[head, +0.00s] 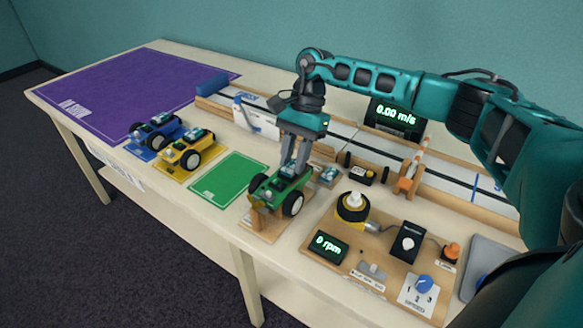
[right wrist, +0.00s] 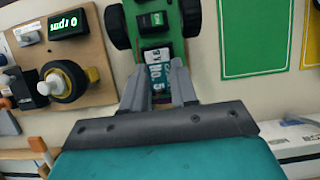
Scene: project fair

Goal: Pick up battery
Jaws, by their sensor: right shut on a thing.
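My right gripper (head: 293,170) points down over the green car (head: 284,189), which sits on a small wooden stand. In the right wrist view its fingers (right wrist: 157,88) are shut on a small teal and white labelled battery (right wrist: 156,66) at the near end of the green car (right wrist: 178,50). I cannot tell whether the battery rests in the car or is just above it. My left gripper is not in view.
A blue car (head: 155,131) and a yellow car (head: 189,154) stand at left, near a green mat (head: 229,177) and a purple mat (head: 120,92). A wooden board (head: 325,223) with an rpm display (head: 325,247) is at right. A long track (head: 345,134) runs behind.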

